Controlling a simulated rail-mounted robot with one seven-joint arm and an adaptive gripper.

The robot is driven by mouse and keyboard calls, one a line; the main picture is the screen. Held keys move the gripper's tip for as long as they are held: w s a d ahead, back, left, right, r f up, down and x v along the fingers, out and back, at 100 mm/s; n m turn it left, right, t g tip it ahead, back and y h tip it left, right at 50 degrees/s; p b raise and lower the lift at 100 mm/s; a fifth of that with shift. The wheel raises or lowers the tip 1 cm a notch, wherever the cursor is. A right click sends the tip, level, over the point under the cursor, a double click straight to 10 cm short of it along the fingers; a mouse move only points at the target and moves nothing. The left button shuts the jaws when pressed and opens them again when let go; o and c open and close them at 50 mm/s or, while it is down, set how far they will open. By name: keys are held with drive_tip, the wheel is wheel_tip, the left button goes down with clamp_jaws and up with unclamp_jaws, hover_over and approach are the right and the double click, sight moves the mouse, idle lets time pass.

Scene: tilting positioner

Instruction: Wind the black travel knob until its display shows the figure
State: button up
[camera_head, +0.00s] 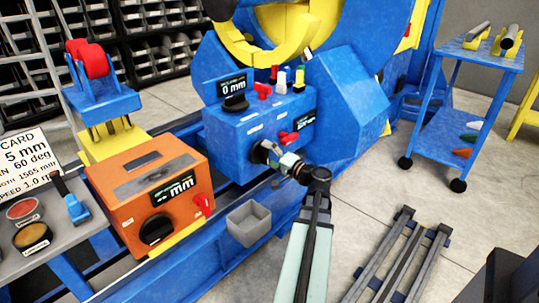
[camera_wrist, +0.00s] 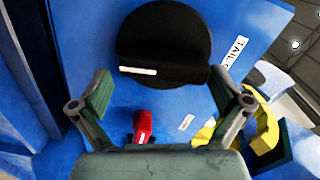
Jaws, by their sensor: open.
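In the wrist view a large round black knob (camera_wrist: 165,40) with a white mark sits on a blue face beside a label starting "TAIL". My gripper (camera_wrist: 160,92) is open and empty, its two fingers apart just below the knob. In the head view my gripper (camera_head: 272,156) is at the front of the blue housing (camera_head: 228,140), partly hiding that area. A black knob (camera_head: 235,103) is under a display (camera_head: 234,87) reading 0 mm on this housing. Another black knob (camera_head: 157,229) is on the orange box (camera_head: 120,200), whose display (camera_head: 175,188) ends in "mm"; its figure is unreadable.
Red levers (camera_head: 289,138) and coloured buttons are close to my gripper. A grey open box (camera_head: 248,222) stands below. A blue trolley (camera_head: 475,60) stands at right; floor there is partly clear.

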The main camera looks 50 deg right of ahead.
drive_tip(key=s+a, duration=0.1)
drive_tip(key=s, duration=1.1)
drive_tip(key=shift+a, duration=0.2)
